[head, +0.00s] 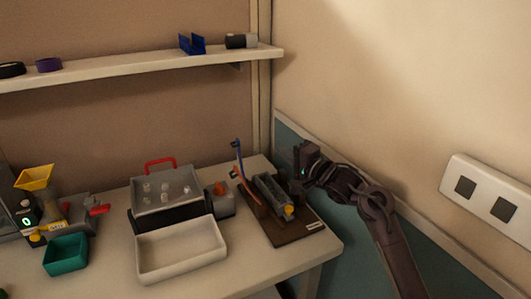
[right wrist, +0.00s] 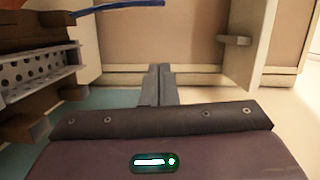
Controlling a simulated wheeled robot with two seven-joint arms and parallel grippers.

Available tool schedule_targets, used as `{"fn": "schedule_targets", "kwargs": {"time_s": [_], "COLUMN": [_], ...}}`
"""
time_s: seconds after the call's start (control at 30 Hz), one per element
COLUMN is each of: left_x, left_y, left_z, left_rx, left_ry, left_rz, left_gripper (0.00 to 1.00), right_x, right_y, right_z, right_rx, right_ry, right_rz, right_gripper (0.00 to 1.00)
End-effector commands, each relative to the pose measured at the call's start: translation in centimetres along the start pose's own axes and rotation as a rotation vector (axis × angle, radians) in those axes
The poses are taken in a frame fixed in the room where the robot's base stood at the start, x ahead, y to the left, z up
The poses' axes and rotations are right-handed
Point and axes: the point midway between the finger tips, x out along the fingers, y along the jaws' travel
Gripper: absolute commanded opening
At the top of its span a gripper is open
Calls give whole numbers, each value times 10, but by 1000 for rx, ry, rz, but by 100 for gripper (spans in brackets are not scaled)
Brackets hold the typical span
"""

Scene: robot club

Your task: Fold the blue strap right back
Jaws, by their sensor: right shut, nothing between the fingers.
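The blue strap (head: 238,148) stands up and leans at the left side of a grey clamp-like device (head: 268,192) on a brown base board (head: 288,228). An orange strap (head: 247,186) shows just below it. In the right wrist view the blue strap (right wrist: 118,6) crosses the top left and ends in free air, apart from my fingers. My right gripper (head: 301,180) is at the right side of the device, away from the blue strap. Its fingers (right wrist: 160,76) are together with nothing between them. My left gripper is out of view.
Left of the board are a grey box with a red handle (head: 160,162), a white tray (head: 180,251) and a green bin (head: 66,255). A shelf (head: 120,73) runs above. The wall (head: 400,90) and a socket panel (head: 490,198) are at the right.

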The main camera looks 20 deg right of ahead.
Motion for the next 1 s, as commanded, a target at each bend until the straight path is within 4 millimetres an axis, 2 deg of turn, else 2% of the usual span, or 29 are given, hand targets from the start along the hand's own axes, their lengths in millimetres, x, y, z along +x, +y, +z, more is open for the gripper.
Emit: {"fn": "schedule_targets", "kwargs": {"time_s": [0.4, 0.5, 0.7, 1.0], "left_x": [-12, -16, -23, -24], "left_y": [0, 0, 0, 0], "left_z": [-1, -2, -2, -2], "left_rx": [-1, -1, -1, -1], "left_ry": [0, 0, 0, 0], "left_rz": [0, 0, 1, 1], "left_gripper": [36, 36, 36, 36], "right_x": [82, 96, 101, 102], "right_y": [-4, -3, -2, 0], "right_z": [0, 5, 32, 39], "right_rx": [-1, -4, -4, -4], "right_ry": [0, -2, -1, 1], "right_rz": [-2, 0, 0, 0], "right_gripper": [0, 0, 0, 0]}}
